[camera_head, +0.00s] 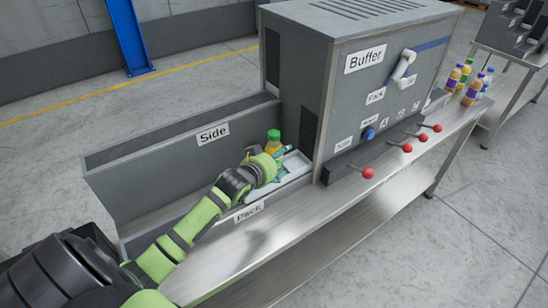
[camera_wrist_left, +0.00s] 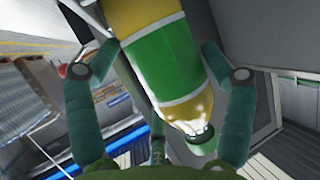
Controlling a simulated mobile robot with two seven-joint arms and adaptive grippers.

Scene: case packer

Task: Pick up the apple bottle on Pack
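The apple bottle (camera_head: 273,142) has a green cap and yellow body, and stands on the white Pack tray (camera_head: 294,170) behind the Pack label. My left gripper (camera_head: 263,165) is at the bottle and hides its lower part. In the left wrist view the bottle (camera_wrist_left: 165,62) shows a wide green label and a green cap, and lies between the curled fingers of my left gripper (camera_wrist_left: 158,48). The fingertips are against its sides, and it looks held. My right gripper is in neither view.
The grey Buffer machine (camera_head: 300,75) stands close to the right of the bottle. The Side wall (camera_head: 185,145) runs behind the tray. Red-knobbed levers (camera_head: 368,173) line the steel bench (camera_head: 300,215). Several other bottles (camera_head: 467,82) stand at the far right end.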

